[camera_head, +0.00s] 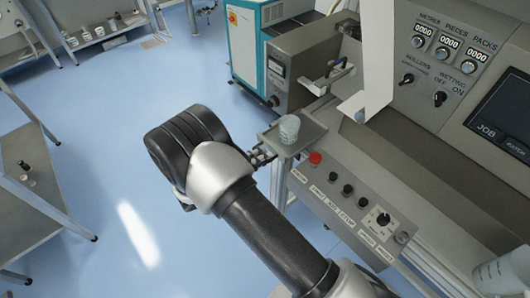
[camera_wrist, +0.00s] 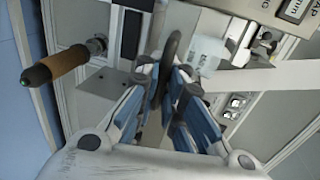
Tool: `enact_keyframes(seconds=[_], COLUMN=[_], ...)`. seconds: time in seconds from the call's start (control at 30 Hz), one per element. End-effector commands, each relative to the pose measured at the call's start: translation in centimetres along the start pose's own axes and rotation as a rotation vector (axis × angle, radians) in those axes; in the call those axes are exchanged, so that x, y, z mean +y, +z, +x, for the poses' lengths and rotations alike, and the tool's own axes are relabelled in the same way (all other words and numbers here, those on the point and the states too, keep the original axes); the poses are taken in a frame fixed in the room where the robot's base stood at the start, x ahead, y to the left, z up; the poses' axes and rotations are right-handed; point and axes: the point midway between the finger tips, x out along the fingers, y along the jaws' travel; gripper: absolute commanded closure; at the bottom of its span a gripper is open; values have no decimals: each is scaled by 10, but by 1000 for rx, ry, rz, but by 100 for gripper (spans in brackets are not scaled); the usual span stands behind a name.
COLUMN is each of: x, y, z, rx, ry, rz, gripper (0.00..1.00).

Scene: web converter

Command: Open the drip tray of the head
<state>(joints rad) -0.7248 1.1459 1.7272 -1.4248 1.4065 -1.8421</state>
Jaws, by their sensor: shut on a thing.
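A shallow grey tray (camera_head: 312,134) juts out below the grey head unit (camera_head: 300,75), and a pale cup (camera_head: 289,129) stands on it. I take it for the drip tray. My gripper (camera_head: 264,154) is at the tray's near left edge, partly hidden behind my own wrist. In the wrist view, my gripper (camera_wrist: 166,85) has its blue-padded fingers closed around a dark curved handle (camera_wrist: 172,42). Where the handle joins the tray is hidden. The pale cup also shows in the wrist view (camera_wrist: 208,54), just right of the handle.
A control panel (camera_head: 345,195) with a red button (camera_head: 315,158) lies right of my gripper. A white web (camera_head: 378,60) hangs beyond the tray. In the wrist view, a wooden-handled lever (camera_wrist: 60,66) sticks out at left. The blue floor (camera_head: 120,170) at left is open.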

Motion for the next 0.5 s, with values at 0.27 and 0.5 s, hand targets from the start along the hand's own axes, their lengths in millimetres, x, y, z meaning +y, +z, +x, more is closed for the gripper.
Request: enact_keyframes(seconds=[0.27,0.5], x=[-1,-1], y=[1,0], z=[0,0], rx=[-1,-1], ry=[-2,-1], rz=[2,1], gripper=[80,72])
